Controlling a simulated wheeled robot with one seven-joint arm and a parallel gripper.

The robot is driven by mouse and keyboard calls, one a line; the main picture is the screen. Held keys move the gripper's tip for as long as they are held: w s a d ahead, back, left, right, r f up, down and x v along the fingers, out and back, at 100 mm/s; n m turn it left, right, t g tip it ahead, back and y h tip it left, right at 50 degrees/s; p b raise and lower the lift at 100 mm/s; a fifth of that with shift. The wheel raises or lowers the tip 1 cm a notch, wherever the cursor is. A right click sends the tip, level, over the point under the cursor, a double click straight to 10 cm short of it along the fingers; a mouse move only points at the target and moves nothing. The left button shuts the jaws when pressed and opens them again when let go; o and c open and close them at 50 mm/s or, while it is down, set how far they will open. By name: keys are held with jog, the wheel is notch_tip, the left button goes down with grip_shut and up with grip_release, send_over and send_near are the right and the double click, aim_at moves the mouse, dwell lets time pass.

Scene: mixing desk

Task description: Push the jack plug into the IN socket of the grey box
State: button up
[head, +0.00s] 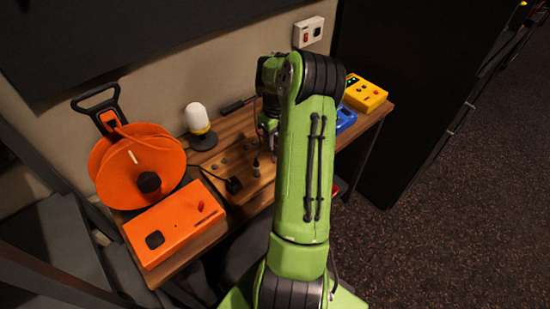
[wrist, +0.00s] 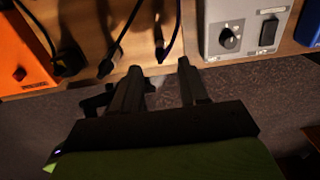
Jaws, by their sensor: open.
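The grey box (wrist: 244,28) shows at the upper right of the wrist view, with a black knob and a black switch on its top. Its IN socket cannot be made out. In the head view my arm hides the box. Black cable ends (wrist: 160,48) lie on the wooden desk beyond my fingertips; which is the jack plug I cannot tell. A small dark plug-like piece (head: 256,168) also shows left of my arm in the head view. My gripper (wrist: 160,68) is open, its fingers apart at the desk's front edge, left of the grey box, holding nothing that I can see.
An orange box (head: 174,227) and an orange cable reel (head: 128,184) stand at the desk's left. A lamp (head: 198,119) stands at the back. A blue box (head: 345,119) and a yellow box (head: 364,94) are to the right. Loose cables cross the desk.

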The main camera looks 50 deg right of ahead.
aim_at(276, 152)
notch_tip(276, 152, down, 8)
jog(key=b, duration=0.5)
jog(key=shift+r, duration=0.1)
jog(key=shift+b, duration=0.35)
jog(key=shift+c, duration=0.4)
grip_shut()
jog(key=shift+r, duration=0.1)
dwell(0.4)
jog(key=shift+r+p, duration=2)
jog(key=shift+r, duration=1)
